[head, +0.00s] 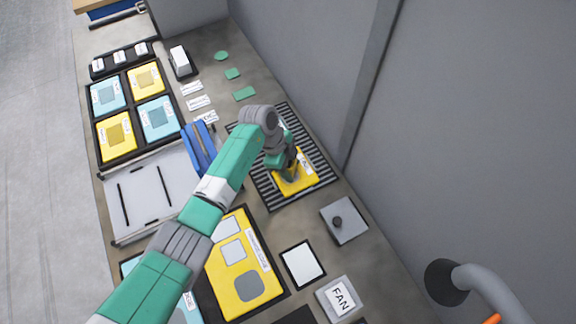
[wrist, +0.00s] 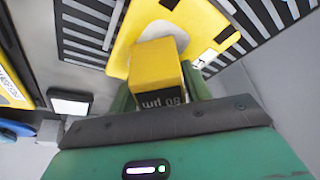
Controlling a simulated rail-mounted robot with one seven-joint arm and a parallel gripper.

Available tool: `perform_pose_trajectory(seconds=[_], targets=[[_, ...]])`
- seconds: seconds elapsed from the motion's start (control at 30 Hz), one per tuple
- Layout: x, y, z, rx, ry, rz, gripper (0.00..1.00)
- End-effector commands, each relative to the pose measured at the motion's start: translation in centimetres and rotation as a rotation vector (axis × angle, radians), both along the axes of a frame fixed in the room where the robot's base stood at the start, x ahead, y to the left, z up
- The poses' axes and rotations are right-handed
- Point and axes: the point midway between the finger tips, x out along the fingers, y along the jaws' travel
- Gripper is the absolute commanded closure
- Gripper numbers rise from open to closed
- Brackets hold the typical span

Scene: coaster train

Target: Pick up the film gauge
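The film gauge (wrist: 156,66) is a small yellow block with a dark face marked "80 µm" in the wrist view. It stands between the two green fingers of my gripper (wrist: 160,92), with no clear gap on either side, so my gripper looks shut on it. Its lower part is hidden by the gripper body. Behind it is a yellow plate (wrist: 121,45) with a pale oval patch; I cannot tell whether the block touches it. In the head view my gripper (head: 287,172) is just over this yellow plate (head: 299,184), and the gauge cannot be made out.
The plate lies on a striped dark grate (head: 262,185). A grey box with a black knob (head: 344,220) and a FAN box (head: 338,298) stand nearer. A blue object (head: 198,150) is left of my arm. A grey wall (head: 310,70) rises close behind the grate.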

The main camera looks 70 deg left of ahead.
Motion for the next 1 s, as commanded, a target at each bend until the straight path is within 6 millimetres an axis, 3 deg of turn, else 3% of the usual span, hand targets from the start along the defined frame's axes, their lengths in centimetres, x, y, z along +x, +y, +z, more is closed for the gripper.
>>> perform_pose_trajectory(seconds=[0.03, 0.2, 0.47, 0.73, 1.0], targets=[[0.0, 0.0, 0.0, 0.000, 0.000, 0.000, 0.62], [0.0, 0.0, 0.0, 0.001, -0.001, 0.000, 0.91], [0.0, 0.0, 0.4, 0.000, -0.001, 0.000, 0.91], [0.0, 0.0, 3.9, 0.001, -0.002, -0.001, 0.91], [-5.4, -4.2, 4.3, -0.003, -0.003, 0.003, 0.91]])
